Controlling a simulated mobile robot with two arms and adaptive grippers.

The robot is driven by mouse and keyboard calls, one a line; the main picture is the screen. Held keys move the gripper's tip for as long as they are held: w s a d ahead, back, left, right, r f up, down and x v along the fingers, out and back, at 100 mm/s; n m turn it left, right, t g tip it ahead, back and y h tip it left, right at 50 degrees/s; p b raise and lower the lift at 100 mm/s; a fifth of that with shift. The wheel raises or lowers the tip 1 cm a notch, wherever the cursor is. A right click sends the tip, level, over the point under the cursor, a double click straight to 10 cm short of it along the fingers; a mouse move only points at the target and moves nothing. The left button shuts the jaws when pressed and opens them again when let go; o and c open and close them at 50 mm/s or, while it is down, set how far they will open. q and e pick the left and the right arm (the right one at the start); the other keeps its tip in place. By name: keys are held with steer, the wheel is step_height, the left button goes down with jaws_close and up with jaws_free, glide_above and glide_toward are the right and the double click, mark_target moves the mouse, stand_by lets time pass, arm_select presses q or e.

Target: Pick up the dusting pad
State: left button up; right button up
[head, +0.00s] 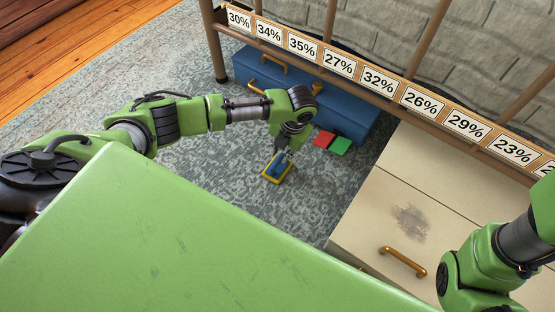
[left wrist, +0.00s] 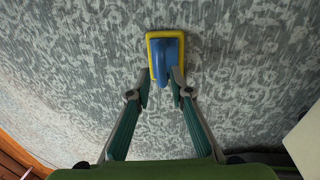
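The dusting pad (head: 270,178), a yellow-edged rectangle with a blue handle, lies on the carpet in the head view. It also shows in the left wrist view (left wrist: 151,50), its blue handle towards my fingers. My left gripper (head: 287,152) is right above the pad, pointing down. In the left wrist view my left gripper (left wrist: 162,78) has its fingers apart, with the near end of the handle between the tips. I cannot tell whether they touch it. My right arm shows at the lower right of the head view, but its gripper is out of frame.
A cream drawer cabinet (head: 385,185) with a dark smudge stands at the right. A rail with percentage cards (head: 339,65) runs above. Carpet left of the pad is clear.

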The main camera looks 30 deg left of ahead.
mark_target(278, 160)
arm_select(q)
steer(key=shift+f, duration=0.3)
steer(key=shift+a+f+b, duration=0.15)
steer(key=shift+f+b, duration=0.5)
steer(key=shift+b, duration=0.15)
steer(key=f+b, duration=0.3)
steer(key=b, duration=0.1)
steer(key=shift+s+a+f, duration=0.1)
steer(key=shift+a+f, duration=0.25)
steer(key=shift+f, duration=0.05)
steer(key=shift+r, duration=0.1)
jaws_close()
